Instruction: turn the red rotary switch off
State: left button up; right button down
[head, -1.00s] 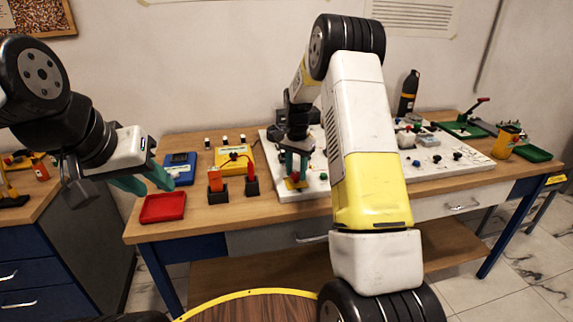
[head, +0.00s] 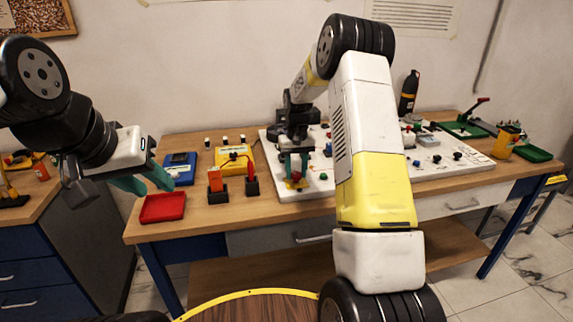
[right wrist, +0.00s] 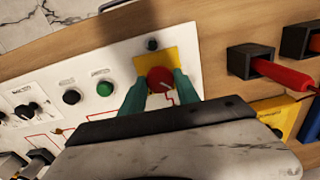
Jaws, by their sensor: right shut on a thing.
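The red rotary switch (right wrist: 160,79) is a round red knob with a pale pointer mark on a yellow plate (right wrist: 142,63), at the near left part of the white panel. In the head view the knob (head: 296,175) shows low between the fingertips. My right gripper (right wrist: 161,86) points down at it, and its green fingers are shut on the knob from both sides. The right gripper also shows in the head view (head: 294,172). My left gripper (head: 150,184) hangs in the air above the red tray, its green fingers apart and nothing seen between them.
The white panel (right wrist: 105,60) carries a green button (right wrist: 104,88) and a black button (right wrist: 71,97) beside the switch. Black holders with red probes (head: 216,181) and a yellow meter (head: 236,158) stand left of it. A red tray (head: 162,208) lies at the table's left edge.

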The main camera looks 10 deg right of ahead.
aim_at(296, 174)
jog(key=shift+r+n, duration=0.1)
jog(key=shift+n, duration=0.2)
jog(key=c, duration=0.9)
grip_release()
notch_tip(296, 174, up, 8)
jog(key=shift+f, duration=0.15)
